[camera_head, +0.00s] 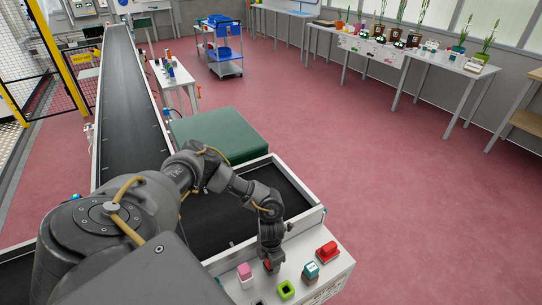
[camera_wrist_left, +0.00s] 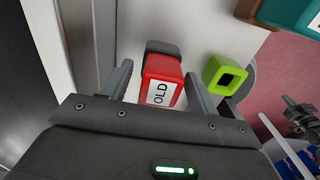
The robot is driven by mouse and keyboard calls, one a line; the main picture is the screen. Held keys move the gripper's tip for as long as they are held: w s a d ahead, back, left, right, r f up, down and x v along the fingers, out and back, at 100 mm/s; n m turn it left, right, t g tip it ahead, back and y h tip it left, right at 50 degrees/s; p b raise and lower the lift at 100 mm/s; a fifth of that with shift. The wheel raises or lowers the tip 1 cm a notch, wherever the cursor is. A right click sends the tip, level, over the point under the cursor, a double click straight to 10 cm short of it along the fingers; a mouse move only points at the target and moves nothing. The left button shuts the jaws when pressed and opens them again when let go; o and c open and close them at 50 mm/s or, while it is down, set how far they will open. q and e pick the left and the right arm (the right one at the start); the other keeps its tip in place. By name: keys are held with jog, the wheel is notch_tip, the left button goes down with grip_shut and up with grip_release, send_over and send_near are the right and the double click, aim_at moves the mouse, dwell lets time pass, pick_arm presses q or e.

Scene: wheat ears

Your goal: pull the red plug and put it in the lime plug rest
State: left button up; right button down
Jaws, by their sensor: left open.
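A red plug (camera_wrist_left: 161,82) with a white label reading "OLD" shows in the left wrist view, at a dark grey socket (camera_wrist_left: 164,48). My left gripper (camera_wrist_left: 158,72) is open, with one finger on each side of the plug in the picture; I see no clear contact. In the head view the gripper (camera_head: 270,258) points down at the white panel, and only a little of the red plug shows. The lime plug rest (camera_head: 286,290) is just right of it, with a dark square hole; it also shows in the wrist view (camera_wrist_left: 225,75). My right gripper is not in view.
On the same white panel (camera_head: 303,253) stand a pink-topped block (camera_head: 245,272), a teal block (camera_head: 311,270) and another red piece (camera_head: 327,250). A dark conveyor (camera_head: 215,220) runs behind the panel. A green box (camera_head: 218,132) stands beyond it. Open red floor lies right.

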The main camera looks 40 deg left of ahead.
pick_arm(q)
jog(key=shift+f, duration=0.2)
grip_shut()
dwell(0.6)
jog(key=shift+w+r, duration=0.1)
jog(key=shift+r, duration=0.15)
jog(key=shift+r+p, duration=0.4)
jog(key=shift+p, duration=0.1)
jog(key=c, duration=0.8)
grip_release()
grip_shut()
